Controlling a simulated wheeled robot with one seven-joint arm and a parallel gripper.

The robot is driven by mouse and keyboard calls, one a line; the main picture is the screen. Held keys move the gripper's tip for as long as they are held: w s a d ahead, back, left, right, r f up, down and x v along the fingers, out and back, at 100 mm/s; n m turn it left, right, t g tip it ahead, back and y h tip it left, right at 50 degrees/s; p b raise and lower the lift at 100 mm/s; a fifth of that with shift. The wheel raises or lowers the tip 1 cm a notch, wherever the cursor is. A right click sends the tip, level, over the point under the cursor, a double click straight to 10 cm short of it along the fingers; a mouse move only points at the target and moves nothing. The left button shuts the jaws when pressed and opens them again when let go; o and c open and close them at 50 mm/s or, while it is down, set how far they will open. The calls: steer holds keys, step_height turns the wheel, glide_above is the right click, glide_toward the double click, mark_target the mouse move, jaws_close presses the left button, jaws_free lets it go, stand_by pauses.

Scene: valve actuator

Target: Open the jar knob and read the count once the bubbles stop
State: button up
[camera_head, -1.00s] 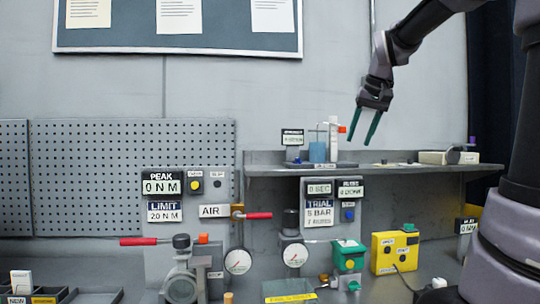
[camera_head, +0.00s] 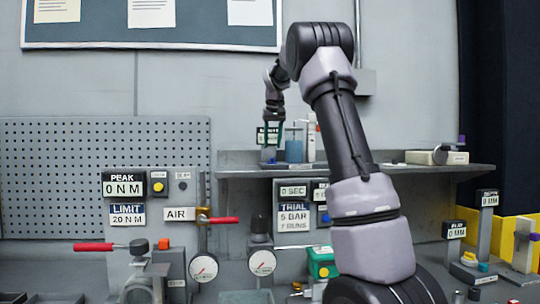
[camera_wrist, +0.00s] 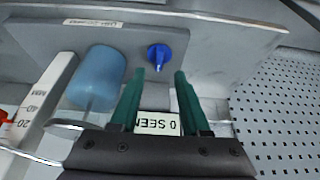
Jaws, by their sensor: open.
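A blue jar (camera_head: 294,151) stands on the wall shelf in the head view, and it shows large at the left in the wrist view (camera_wrist: 97,77). A blue pointed knob (camera_wrist: 157,56) sits on a grey plate beside the jar in the wrist view. My gripper (camera_wrist: 159,74) is open and empty, with its green fingertips just short of the knob and lined up on either side of it. A count display (camera_wrist: 158,124) reads "0 SEEN", upside down, between the fingers. In the head view my gripper (camera_head: 272,142) partly covers that display. I cannot make out bubbles.
A white scale (camera_wrist: 45,98) marked in MM stands close beside the jar. The shelf (camera_head: 235,173) carries a white box (camera_head: 437,157) further right. A red-handled valve (camera_head: 217,220), gauges and signs fill the space below. The pegboard (camera_head: 100,170) is at the left.

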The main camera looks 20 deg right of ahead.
mark_target(272, 160)
steer(key=shift+x, duration=2.7)
jaws_close()
